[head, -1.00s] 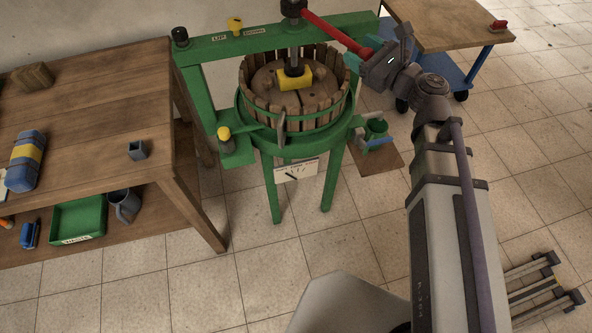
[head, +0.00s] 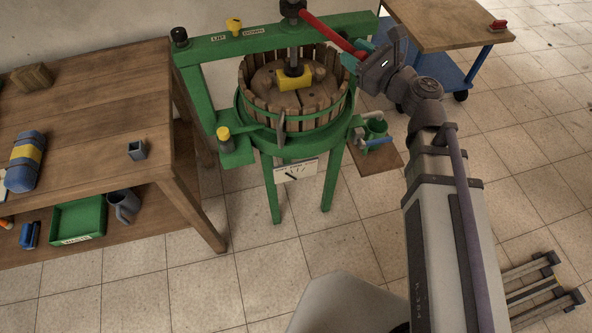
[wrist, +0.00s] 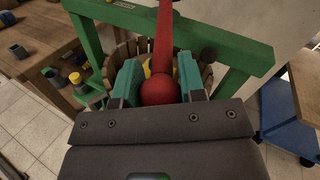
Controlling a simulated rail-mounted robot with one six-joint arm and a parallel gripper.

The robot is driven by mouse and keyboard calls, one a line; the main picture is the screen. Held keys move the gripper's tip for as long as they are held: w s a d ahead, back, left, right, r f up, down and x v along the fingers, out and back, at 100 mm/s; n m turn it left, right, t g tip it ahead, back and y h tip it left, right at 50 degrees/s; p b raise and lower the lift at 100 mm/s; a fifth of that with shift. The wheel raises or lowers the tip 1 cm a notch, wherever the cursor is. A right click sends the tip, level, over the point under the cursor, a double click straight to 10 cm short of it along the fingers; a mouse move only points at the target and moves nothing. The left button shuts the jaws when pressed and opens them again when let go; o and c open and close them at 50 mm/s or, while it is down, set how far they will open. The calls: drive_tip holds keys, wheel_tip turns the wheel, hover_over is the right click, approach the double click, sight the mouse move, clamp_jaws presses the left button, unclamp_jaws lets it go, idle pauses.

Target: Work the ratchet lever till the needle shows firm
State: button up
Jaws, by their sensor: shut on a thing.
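The red ratchet lever (head: 328,33) runs from the screw head (head: 293,9) at the top of the green press down to the right. My gripper (head: 361,58) is shut on its outer end. In the wrist view the lever's red ball (wrist: 159,91) sits between my teal fingers (wrist: 158,84). Below the screw, a yellow block (head: 294,78) rests on the wooden lid inside the slatted basket (head: 300,112). The white gauge (head: 297,169) hangs under the basket with a dark needle pointing up-left; its lettering is too small to read.
A yellow selector knob (head: 234,25) stands on the green beam between UP and DOWN labels. A wooden bench (head: 90,110) stands at left with a blue roll and a small grey cup. A blue cart (head: 455,25) stands behind my arm at right. A green cup hangs beside the press.

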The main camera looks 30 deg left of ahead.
drive_tip(key=shift+o, duration=0.4)
drive_tip(key=s+a, duration=0.2)
drive_tip(key=s, duration=0.2)
drive_tip(key=shift+s+a+f, duration=0.1)
drive_tip(key=shift+s+a, duration=0.2)
drive_tip(key=shift+a, duration=0.1)
drive_tip(key=shift+s+a, duration=0.2)
drive_tip(key=shift+o, duration=1)
drive_tip(key=s+a, duration=0.2)
drive_tip(key=a, duration=0.1)
drive_tip(key=shift+s, duration=0.35)
drive_tip(key=shift+o, duration=0.6)
drive_tip(key=shift+s+a, duration=0.9)
drive_tip(key=shift+a, duration=0.35)
